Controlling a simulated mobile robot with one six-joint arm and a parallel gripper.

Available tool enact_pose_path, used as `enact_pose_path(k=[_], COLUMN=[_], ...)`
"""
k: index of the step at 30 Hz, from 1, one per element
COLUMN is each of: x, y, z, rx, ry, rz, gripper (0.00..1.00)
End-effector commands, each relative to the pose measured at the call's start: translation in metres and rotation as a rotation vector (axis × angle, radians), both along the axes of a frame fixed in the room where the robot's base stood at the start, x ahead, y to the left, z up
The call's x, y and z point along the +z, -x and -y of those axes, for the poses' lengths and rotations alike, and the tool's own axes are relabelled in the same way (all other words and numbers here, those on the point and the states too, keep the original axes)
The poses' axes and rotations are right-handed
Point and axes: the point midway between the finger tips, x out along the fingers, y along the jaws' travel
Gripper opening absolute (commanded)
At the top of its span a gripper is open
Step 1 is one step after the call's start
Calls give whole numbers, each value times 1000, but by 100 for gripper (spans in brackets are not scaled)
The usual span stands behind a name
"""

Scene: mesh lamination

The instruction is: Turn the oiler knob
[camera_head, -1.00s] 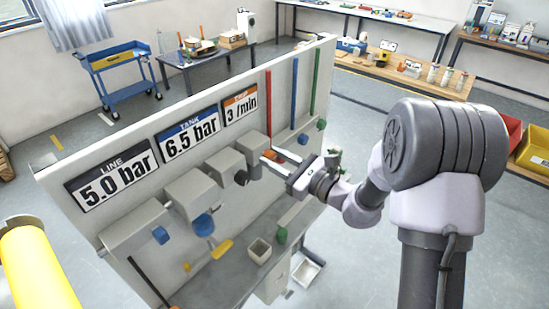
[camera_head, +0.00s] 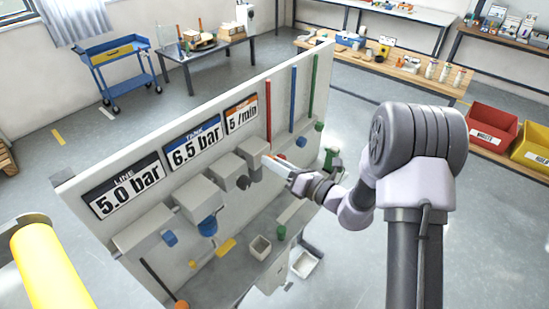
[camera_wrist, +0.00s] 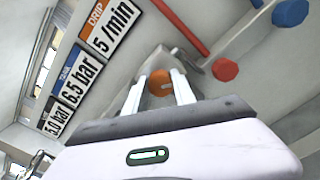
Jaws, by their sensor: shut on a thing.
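The orange oiler knob (camera_wrist: 160,85) sits on the underside of a grey housing at the DRIP end of the panel, in the wrist view. My gripper (camera_wrist: 160,77) has its two pale fingers on either side of the knob, shut on it. In the head view my gripper (camera_head: 268,158) reaches in from the right to the last grey housing (camera_head: 252,150), and the knob is mostly hidden there. The orange DRIP display (camera_head: 241,114) reads 5 /min; it also shows in the wrist view (camera_wrist: 110,28).
The LINE display (camera_head: 122,186) reads 5.0 bar and the TANK display (camera_head: 193,142) reads 6.5 bar. A red knob (camera_wrist: 225,70) and blue knob (camera_wrist: 290,13) are nearby.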

Motion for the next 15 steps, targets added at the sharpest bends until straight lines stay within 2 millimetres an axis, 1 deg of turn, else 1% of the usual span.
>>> enact_pose_path(k=[6,15], x=[1,-1], y=[0,0], z=[0,0], rx=[0,0], ry=[-59,-94], rz=[-78,-123], gripper=[0,0])
